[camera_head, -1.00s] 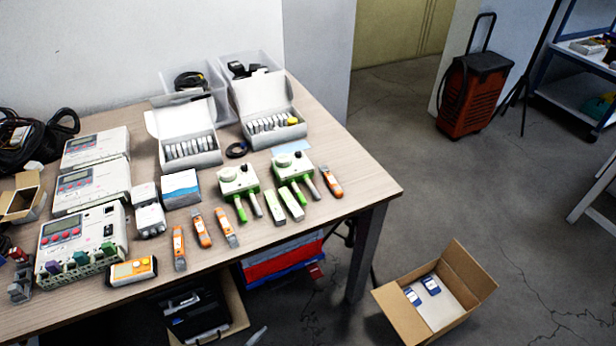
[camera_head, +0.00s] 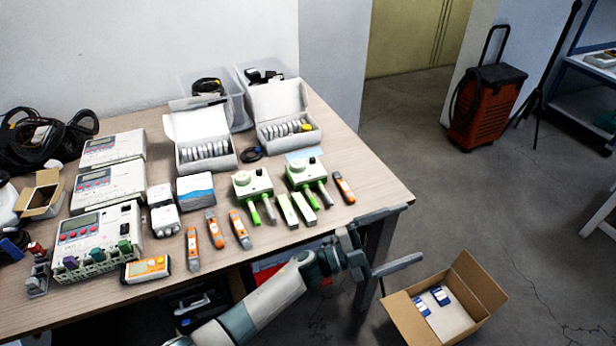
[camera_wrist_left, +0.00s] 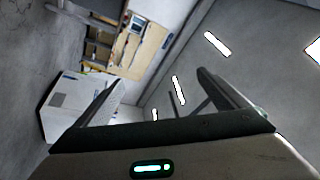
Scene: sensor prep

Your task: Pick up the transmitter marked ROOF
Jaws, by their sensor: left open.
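I cannot read the mark ROOF on anything in the head view, so I cannot tell which thing is that transmitter. Candidates on the table (camera_head: 330,230) are two green-and-white devices with knobs (camera_head: 252,184) (camera_head: 305,174), several orange-and-white handhelds (camera_head: 216,232) and several grey-white units (camera_head: 164,219). My left gripper (camera_head: 412,232) is open and empty just off the table's front right corner, apart from all of these. Its open fingers also show in the left wrist view (camera_wrist_left: 160,88), with nothing between them. My right gripper is out of view.
A cardboard box (camera_head: 392,306) with two blue-and-white items stands below my left gripper. Two open white cartons (camera_head: 207,168) (camera_head: 290,140) with rows of pale discs stand at the back of the table. A red wheeled case (camera_head: 485,112) stands on the floor. The floor at right is mostly clear.

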